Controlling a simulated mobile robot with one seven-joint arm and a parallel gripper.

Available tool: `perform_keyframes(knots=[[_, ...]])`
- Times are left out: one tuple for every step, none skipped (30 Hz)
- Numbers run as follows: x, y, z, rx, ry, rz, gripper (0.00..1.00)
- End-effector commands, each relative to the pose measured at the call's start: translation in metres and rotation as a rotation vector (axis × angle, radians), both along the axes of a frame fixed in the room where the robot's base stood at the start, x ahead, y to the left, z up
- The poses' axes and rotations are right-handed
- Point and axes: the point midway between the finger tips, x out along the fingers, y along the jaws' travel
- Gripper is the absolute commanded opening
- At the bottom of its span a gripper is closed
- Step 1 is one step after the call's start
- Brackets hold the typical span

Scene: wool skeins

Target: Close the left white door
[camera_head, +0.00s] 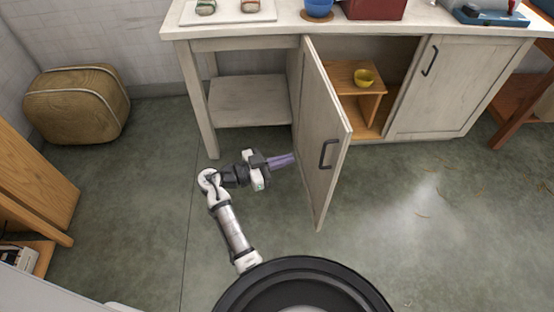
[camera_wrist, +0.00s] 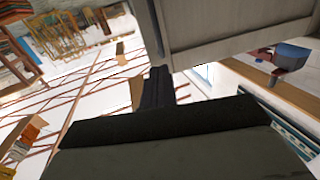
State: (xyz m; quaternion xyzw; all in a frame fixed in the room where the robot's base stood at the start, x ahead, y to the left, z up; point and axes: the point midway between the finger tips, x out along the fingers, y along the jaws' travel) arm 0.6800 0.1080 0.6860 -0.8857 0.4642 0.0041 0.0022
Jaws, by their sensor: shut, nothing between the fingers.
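The left white door (camera_head: 320,140) stands wide open, swung out from the cabinet toward me. Its dark handle (camera_head: 328,154) is on the face turned right. My gripper (camera_head: 290,159) is shut and empty, at the left side of the door, with its purple fingertips at or very near the door's surface. I cannot tell whether they touch. In the wrist view a pale grey panel (camera_wrist: 220,25), apparently the door, fills the upper middle beyond the dark fingers (camera_wrist: 155,88).
The right white door (camera_head: 432,88) is shut.

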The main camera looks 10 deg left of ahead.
Motion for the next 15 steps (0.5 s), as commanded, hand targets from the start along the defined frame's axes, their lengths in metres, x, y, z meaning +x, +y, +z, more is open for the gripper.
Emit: perform_keyframes(knots=[[0.006,-0.011,0.003,-0.001,0.002,-0.006,0.00],[0.010,-0.016,0.003,-0.001,0.002,-0.005,0.00],[0.015,-0.023,0.003,-0.001,0.002,-0.004,0.00],[0.019,-0.029,0.003,-0.001,0.002,-0.005,0.00],[0.022,-0.034,0.003,-0.001,0.002,-0.004,0.00],[0.027,-0.040,0.003,0.000,0.002,-0.004,0.00],[0.030,-0.045,0.002,0.000,0.002,-0.003,0.00],[0.033,-0.049,0.003,0.000,0.002,-0.003,0.00],[0.037,-0.054,0.002,0.000,0.002,-0.001,0.00],[0.039,-0.058,0.002,0.000,0.002,-0.002,0.00],[0.042,-0.061,0.002,0.000,0.003,-0.002,0.00],[0.045,-0.065,0.002,0.000,0.002,-0.001,0.00],[0.046,-0.067,0.002,0.000,0.001,0.000,0.00],[0.048,-0.069,0.001,0.000,0.001,0.000,0.00],[0.050,-0.071,0.001,0.000,0.001,0.001,0.00]])
